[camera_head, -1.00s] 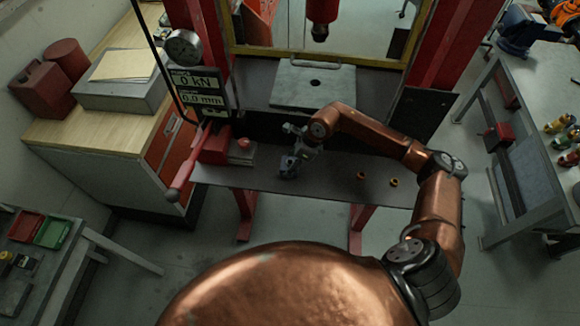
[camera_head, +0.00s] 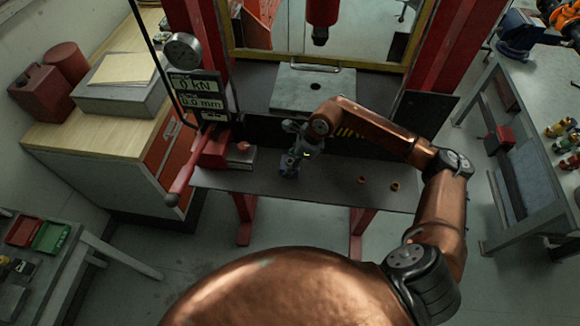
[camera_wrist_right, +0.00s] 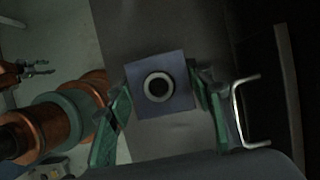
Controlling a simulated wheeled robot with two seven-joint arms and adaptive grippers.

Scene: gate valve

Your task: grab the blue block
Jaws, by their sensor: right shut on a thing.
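The blue block (camera_wrist_right: 160,85) is square and blue-grey with a pale ring around a dark hole in its middle, seen in the right wrist view. My right gripper (camera_wrist_right: 162,88) has its two green fingers against the block's left and right sides and is shut on it. In the head view the right gripper (camera_head: 289,166) is over the front shelf of the press, where the block is small and mostly hidden by the fingers. My left gripper (camera_wrist_right: 40,69) shows at the left edge of the right wrist view, its fingers apart and empty.
The dark shelf (camera_head: 330,192) carries two small brass rings (camera_head: 378,184) to the right of the gripper. A red jack with a lever (camera_head: 183,178) stands to the left. Behind are a grey plate (camera_head: 312,90) with a handle and red press columns (camera_head: 446,45).

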